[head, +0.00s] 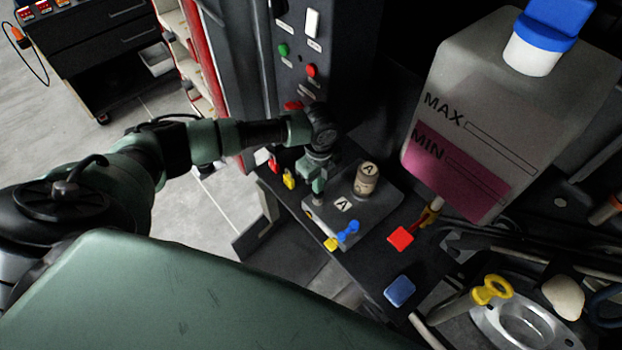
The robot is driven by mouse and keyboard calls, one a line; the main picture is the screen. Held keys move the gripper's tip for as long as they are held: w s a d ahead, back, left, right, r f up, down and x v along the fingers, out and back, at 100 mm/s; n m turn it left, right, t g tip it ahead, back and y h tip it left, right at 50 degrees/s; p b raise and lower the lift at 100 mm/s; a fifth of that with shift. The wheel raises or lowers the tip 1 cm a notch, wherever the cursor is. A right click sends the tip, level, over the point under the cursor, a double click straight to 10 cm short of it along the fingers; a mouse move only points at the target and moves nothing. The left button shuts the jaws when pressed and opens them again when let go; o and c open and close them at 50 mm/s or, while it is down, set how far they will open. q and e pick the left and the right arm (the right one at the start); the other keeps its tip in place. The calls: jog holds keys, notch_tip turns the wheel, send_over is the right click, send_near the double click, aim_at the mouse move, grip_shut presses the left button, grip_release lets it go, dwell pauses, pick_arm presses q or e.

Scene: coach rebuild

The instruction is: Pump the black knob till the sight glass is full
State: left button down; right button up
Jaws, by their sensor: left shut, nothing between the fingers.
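My left gripper (318,194) points down over the left part of a dark plate (372,213) marked A. It is shut and holds nothing. I cannot make out a black knob; it may be hidden under or behind the gripper. No sight glass can be told for sure. A large translucent tank (478,88) with a blue cap stands at the upper right. It has MAX and MIN marks, and pink liquid fills its lower part to about the MIN mark. My right gripper is not in view.
A tan cylinder (366,180) marked A stands on the plate, close right of the gripper. A blue lever (348,232) and red block (400,238) lie nearer. A dark panel (300,55) with buttons rises behind. A yellow-handled tool (490,290) and metal bowl sit lower right.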

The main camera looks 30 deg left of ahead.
pick_arm(q)
jog(key=shift+f, duration=0.35)
dwell(0.3)
jog(key=shift+f+b, duration=0.95)
jog(key=shift+f, duration=0.35)
jog(key=shift+s, duration=0.1)
jog(key=shift+r, duration=0.1)
notch_tip(320, 180, up, 3)
jog(key=p, duration=0.3)
jog(key=shift+p, duration=0.3)
jog(key=shift+r, duration=0.15)
notch_tip(320, 180, up, 6)
jog(key=p, duration=0.5)
